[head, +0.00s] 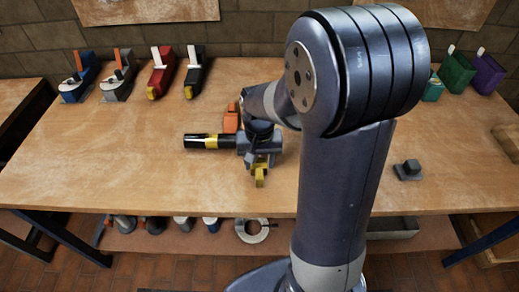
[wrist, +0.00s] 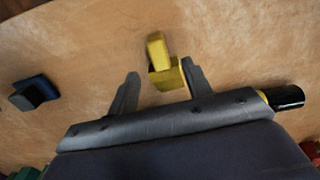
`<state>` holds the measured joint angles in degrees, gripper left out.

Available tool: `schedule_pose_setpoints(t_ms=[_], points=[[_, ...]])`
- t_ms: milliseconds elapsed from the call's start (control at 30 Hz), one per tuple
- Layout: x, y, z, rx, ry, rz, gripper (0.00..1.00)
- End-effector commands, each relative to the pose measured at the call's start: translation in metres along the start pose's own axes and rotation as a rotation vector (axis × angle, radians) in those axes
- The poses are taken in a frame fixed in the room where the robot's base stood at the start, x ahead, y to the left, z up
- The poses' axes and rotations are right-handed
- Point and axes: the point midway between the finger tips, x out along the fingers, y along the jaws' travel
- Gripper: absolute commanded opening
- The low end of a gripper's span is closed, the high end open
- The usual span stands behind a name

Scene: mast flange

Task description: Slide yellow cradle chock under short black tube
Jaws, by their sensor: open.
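The yellow cradle chock (head: 260,177) stands on the table near its front middle. In the wrist view the yellow chock (wrist: 166,78) lies ahead of my gripper (wrist: 162,77), between the lines of its two fingers. The fingers are apart, with nothing visibly clamped; whether they touch the chock I cannot tell. In the head view my gripper (head: 259,160) is low, just behind the chock. The short black tube (head: 203,141) with a yellow band lies left of my gripper. Its black end (wrist: 284,97) shows at the right of the wrist view; my gripper hides part of it.
An orange block (head: 231,118) stands behind the tube. A dark block with a knob (head: 409,170) sits at the right. Several coloured tools stand along the back left, and green and purple boxes (head: 488,76) at the back right. The front left table is clear.

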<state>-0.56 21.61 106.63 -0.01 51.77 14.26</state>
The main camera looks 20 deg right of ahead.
Motion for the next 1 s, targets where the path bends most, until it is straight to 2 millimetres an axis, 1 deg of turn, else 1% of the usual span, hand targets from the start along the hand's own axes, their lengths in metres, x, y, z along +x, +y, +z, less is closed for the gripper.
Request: schedule_pose_setpoints(t_ms=[33,100,300,467,733,1000], points=[[0.011,0.000,0.001,0.000,-0.006,0.001,0.47],[0.024,0.000,0.001,0.000,-0.005,0.001,0.47],[0.048,0.000,0.001,0.000,-0.003,0.001,0.47],[0.056,0.000,0.001,0.000,-0.001,0.000,0.47],[0.057,0.000,0.000,0.000,0.000,0.000,0.47],[0.056,0.000,0.000,0.000,0.000,0.000,0.25]])
